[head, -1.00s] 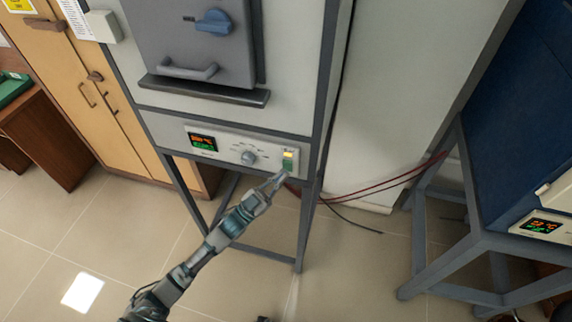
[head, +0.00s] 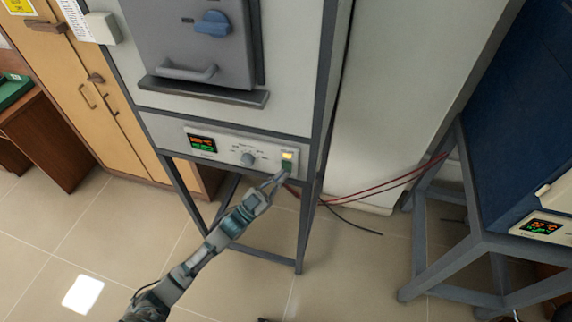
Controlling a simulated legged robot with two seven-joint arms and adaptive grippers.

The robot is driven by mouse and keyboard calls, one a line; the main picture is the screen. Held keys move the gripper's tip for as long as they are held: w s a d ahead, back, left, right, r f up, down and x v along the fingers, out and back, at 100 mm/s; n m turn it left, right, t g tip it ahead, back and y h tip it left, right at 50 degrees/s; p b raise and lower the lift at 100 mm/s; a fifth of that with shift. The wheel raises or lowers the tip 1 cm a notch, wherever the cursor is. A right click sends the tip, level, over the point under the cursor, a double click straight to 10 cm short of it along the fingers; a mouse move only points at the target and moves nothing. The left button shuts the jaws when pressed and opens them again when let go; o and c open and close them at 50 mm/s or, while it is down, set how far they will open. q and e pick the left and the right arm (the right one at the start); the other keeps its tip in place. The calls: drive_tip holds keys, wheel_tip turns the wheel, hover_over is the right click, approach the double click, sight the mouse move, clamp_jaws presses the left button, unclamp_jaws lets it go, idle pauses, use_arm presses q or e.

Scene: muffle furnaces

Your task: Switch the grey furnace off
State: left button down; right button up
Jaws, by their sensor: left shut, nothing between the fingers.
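The grey furnace (head: 235,60) stands on a dark metal frame, its door shut, with a blue door knob (head: 212,23). Its control panel (head: 222,150) carries a lit display (head: 202,143) with orange and green digits, a round grey dial (head: 248,159) and a switch (head: 288,157) at the right end. My right gripper is not in view.
A blue furnace (head: 520,120) on a grey stand (head: 440,255) is at the right, its own display (head: 542,227) lit. Red and black cables (head: 375,188) run between the stands. Wooden cabinets (head: 90,90) stand at the left. The tiled floor in front is mostly clear.

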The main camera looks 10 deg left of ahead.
use_arm(q)
drive_tip(key=shift+w+a, duration=0.1)
idle(0.5)
drive_tip(key=shift+w+r, duration=0.15)
drive_tip(key=shift+w, duration=0.15)
drive_tip(key=shift+w, duration=0.3)
idle(0.7)
drive_tip(key=shift+s+p, duration=0.35)
drive_tip(key=shift+s, duration=0.45)
drive_tip(key=s, duration=0.1)
drive_tip(key=s+p, duration=0.1)
drive_tip(key=s, duration=0.3)
drive_tip(key=shift+f+p, duration=0.35)
drive_tip(key=shift+p, duration=0.05)
